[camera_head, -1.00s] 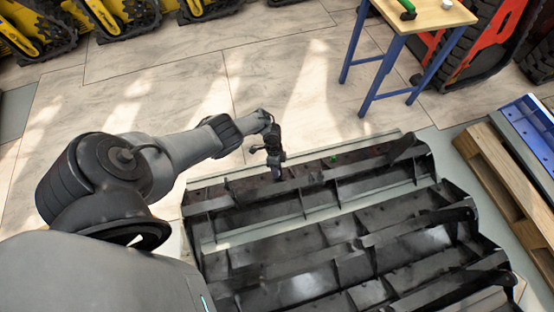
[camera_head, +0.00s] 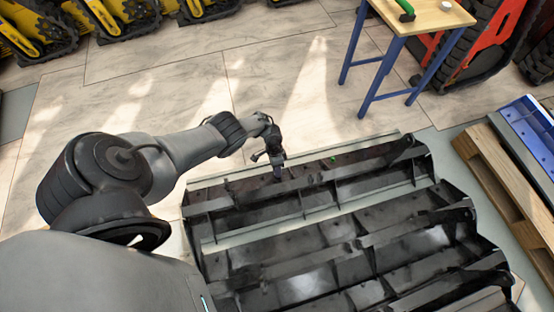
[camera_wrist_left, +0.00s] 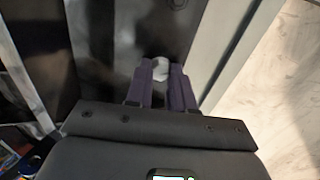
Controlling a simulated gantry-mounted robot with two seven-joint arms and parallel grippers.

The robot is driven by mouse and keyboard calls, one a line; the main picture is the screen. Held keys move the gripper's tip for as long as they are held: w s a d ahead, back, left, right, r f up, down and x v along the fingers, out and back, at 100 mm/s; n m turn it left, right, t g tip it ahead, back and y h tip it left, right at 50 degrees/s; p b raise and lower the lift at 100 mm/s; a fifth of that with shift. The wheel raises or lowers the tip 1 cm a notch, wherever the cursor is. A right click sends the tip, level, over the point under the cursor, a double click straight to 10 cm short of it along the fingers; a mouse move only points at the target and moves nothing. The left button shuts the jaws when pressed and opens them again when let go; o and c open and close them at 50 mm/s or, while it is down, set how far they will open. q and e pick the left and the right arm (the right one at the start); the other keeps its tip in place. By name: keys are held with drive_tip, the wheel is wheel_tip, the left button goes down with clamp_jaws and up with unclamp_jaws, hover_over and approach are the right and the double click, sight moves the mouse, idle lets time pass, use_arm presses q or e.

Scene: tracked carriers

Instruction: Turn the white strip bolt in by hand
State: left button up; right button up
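The white strip bolt (camera_wrist_left: 161,68) shows in the left wrist view as a pale round head between the fingertips of my left gripper (camera_wrist_left: 162,72). The two dark fingers are closed in on it from both sides, and the bolt's lower part is hidden. In the head view my left gripper (camera_head: 278,172) points down at the far edge of the black ribbed track plates (camera_head: 310,205); the bolt is too small to make out there. My right gripper is not in view.
A wooden table with blue legs (camera_head: 440,15) stands behind, holding a green-handled tool (camera_head: 406,10).

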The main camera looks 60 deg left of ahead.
use_arm(q)
clamp_jaws()
drive_tip(key=m+b, duration=0.1)
drive_tip(key=m, duration=0.4)
drive_tip(key=shift+f+b, duration=0.2)
drive_tip(key=shift+b, duration=0.1)
drive_tip(key=m, duration=0.3)
drive_tip(key=shift+s+m+b, duration=0.1)
drive_tip(key=shift+m+b, duration=0.25)
drive_tip(key=shift+m, duration=0.05)
drive_tip(key=shift+r+m, duration=0.2)
drive_tip(key=shift+m, duration=0.3)
